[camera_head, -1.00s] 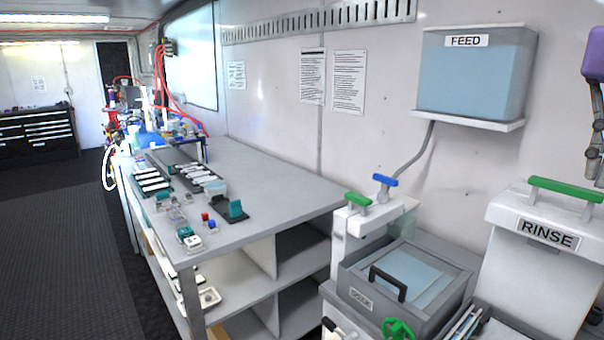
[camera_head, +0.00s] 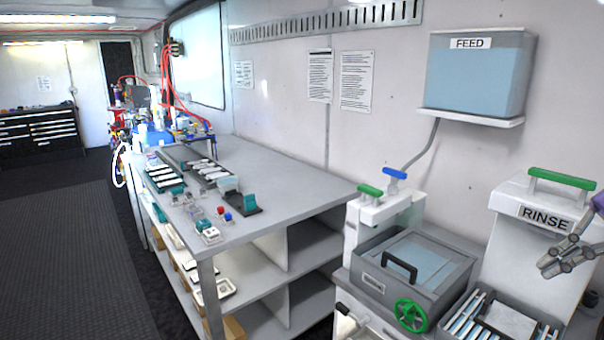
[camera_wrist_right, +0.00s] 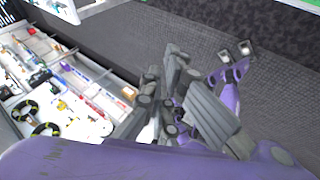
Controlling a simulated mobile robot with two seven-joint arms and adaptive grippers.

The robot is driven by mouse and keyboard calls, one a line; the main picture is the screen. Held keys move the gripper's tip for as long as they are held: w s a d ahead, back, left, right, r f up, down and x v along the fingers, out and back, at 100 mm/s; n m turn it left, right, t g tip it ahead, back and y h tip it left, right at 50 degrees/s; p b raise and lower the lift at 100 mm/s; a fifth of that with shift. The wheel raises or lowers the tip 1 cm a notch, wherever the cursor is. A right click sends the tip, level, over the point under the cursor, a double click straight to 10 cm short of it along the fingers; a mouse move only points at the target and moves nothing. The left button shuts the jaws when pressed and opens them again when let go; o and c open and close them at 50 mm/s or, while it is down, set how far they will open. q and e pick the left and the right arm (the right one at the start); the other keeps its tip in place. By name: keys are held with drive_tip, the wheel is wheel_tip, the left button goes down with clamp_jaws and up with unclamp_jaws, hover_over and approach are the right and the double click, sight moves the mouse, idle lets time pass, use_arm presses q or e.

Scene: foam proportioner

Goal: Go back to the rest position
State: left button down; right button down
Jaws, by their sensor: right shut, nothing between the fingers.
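My right gripper (camera_head: 547,267) shows at the right edge of the head view, in front of the white RINSE unit (camera_head: 540,215). Its grey fingers are shut with nothing between them, and they point left and down. In the right wrist view the grey finger links (camera_wrist_right: 172,105) fill the middle, with my purple arm casing along the bottom. My left gripper cannot be made out in the head view.
Below the right gripper is a grey rack of strips (camera_head: 490,325). Left of it are a grey lidded box (camera_head: 375,285) and a green wheel (camera_head: 411,315). The FEED tank (camera_head: 478,80) hangs on the wall. A cluttered bench (camera_head: 300,185) stands left; the dark floor (camera_head: 70,230) is clear.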

drive_tip(key=s+f+m+t+h, duration=0.1)
drive_tip(key=s+f+m+t, duration=0.3)
drive_tip(key=f, duration=0.7)
drive_tip(key=s+a+f+m+t+h+p, duration=0.15)
drive_tip(key=f+m+t, duration=0.35)
drive_tip(key=f, duration=0.6)
drive_tip(key=s+f+m+t+b, duration=0.1)
drive_tip(key=s+f+m+t, duration=0.4)
drive_tip(key=f, duration=0.7)
drive_tip(key=s+a+f+m+g+h, duration=0.2)
drive_tip(key=s+a+f+m+g, duration=0.2)
drive_tip(key=s+a+f, duration=0.3)
drive_tip(key=s+a+f+m+g+h+p, duration=0.1)
drive_tip(key=s+a+f+m+g+h, duration=0.1)
drive_tip(key=s+a+f+m, duration=0.4)
drive_tip(key=s+a+f+g, duration=0.1)
drive_tip(key=s+a+f, duration=0.1)
drive_tip(key=a+f, duration=0.2)
drive_tip(key=shift+s+a+m+g, duration=0.2)
drive_tip(key=shift+a+m+g, duration=0.2)
drive_tip(key=shift+a, duration=1)
